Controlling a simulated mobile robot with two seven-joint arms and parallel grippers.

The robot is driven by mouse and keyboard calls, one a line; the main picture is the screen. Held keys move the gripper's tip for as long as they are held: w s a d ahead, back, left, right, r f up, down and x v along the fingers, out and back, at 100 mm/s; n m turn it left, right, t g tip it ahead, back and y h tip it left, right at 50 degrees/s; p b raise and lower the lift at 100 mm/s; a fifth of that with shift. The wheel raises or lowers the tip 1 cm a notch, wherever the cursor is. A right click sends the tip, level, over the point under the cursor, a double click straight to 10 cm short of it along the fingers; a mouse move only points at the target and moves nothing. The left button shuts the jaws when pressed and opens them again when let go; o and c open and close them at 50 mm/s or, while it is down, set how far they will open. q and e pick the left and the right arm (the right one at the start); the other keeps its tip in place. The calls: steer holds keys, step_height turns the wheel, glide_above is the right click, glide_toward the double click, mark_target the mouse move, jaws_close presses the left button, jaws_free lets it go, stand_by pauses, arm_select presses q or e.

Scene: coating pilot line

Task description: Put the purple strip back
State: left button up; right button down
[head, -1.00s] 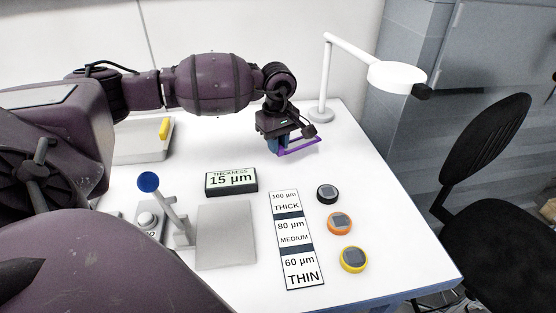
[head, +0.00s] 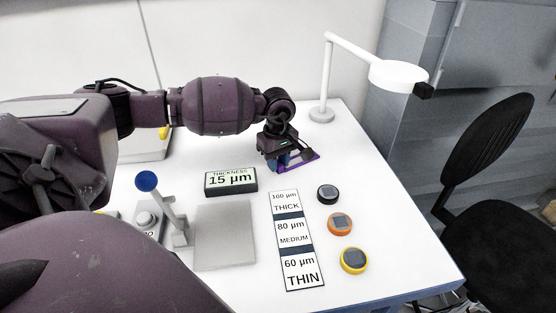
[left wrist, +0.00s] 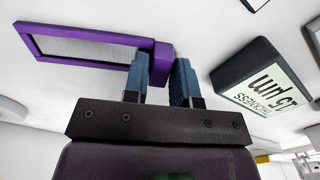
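The purple strip (head: 303,165) is a flat purple frame with a grey middle and a thick purple block at one end. My left gripper (head: 282,164) is shut on that block, and the frame sticks out to the side. In the left wrist view, the blue fingers (left wrist: 160,80) sit on both sides of the block, and the strip (left wrist: 85,45) reaches to the left. The strip is low over the white table behind the label card; I cannot tell whether it touches the table. My right gripper is not in view.
A "15 µm" thickness display (head: 231,181) stands left of the label card (head: 297,240). Black (head: 327,194), orange (head: 340,224) and yellow (head: 353,260) round pieces lie right of the card. A white lamp (head: 322,112) stands behind. A grey plate (head: 225,237) lies in front of the display.

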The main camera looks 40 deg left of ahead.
arm_select(q)
steer(key=shift+o, duration=1.4)
steer(key=shift+r, duration=0.15)
step_height(320, 180, up, 12)
steer(key=shift+p, duration=0.35)
